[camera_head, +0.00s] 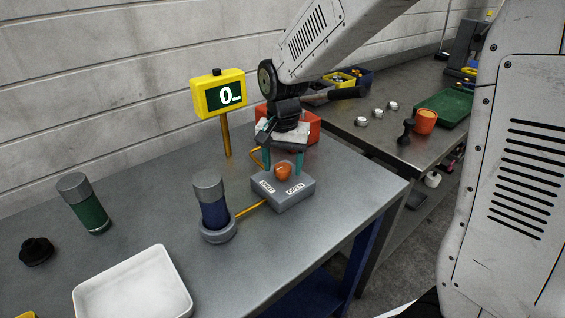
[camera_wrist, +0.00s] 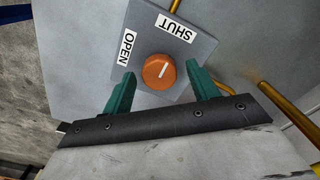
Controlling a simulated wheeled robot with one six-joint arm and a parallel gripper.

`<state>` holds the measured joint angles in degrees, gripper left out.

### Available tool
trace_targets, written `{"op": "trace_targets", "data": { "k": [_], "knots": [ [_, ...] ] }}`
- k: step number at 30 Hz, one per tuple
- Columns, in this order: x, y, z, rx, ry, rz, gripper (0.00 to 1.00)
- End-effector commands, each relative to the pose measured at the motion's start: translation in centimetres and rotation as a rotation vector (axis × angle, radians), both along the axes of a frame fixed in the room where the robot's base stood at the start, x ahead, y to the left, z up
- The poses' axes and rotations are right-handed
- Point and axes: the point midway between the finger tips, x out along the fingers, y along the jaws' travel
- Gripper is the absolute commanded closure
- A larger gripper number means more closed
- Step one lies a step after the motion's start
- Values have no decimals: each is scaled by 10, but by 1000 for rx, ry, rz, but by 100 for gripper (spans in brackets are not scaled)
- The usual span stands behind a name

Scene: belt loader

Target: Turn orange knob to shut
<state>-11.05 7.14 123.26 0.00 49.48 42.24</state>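The orange knob (camera_head: 283,170) sits on top of a grey box (camera_head: 290,200) with white SHUT and OPEN labels. In the wrist view the knob (camera_wrist: 159,71) shows a white pointer line that points up and slightly right, toward the SHUT label (camera_wrist: 175,28) more than the OPEN label (camera_wrist: 126,48). My gripper (camera_head: 284,168) is above the box, pointing down, with its green fingers apart. In the wrist view the fingertips (camera_wrist: 160,74) are on either side of the knob, with a visible gap on both sides.
A yellow display (camera_head: 218,93) reading 0 stands behind. A blue canister (camera_head: 212,203) stands in a grey holder joined to the box by a yellow pipe. A green canister (camera_head: 84,203), a black knob-like part (camera_head: 36,251) and a white tray (camera_head: 134,292) are left. A red bin is behind my gripper.

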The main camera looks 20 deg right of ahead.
Motion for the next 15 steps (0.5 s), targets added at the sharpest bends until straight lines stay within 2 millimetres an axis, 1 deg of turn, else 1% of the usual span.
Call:
{"op": "trace_targets", "data": {
  "k": [4,7,11,15],
  "knots": [
    [0,0,0,0,1,1,41],
    [0,0,7,0,-1,1,41],
    [0,0,27,1,-3,1,41],
    [0,0,52,1,-3,0,41]
  ]
}}
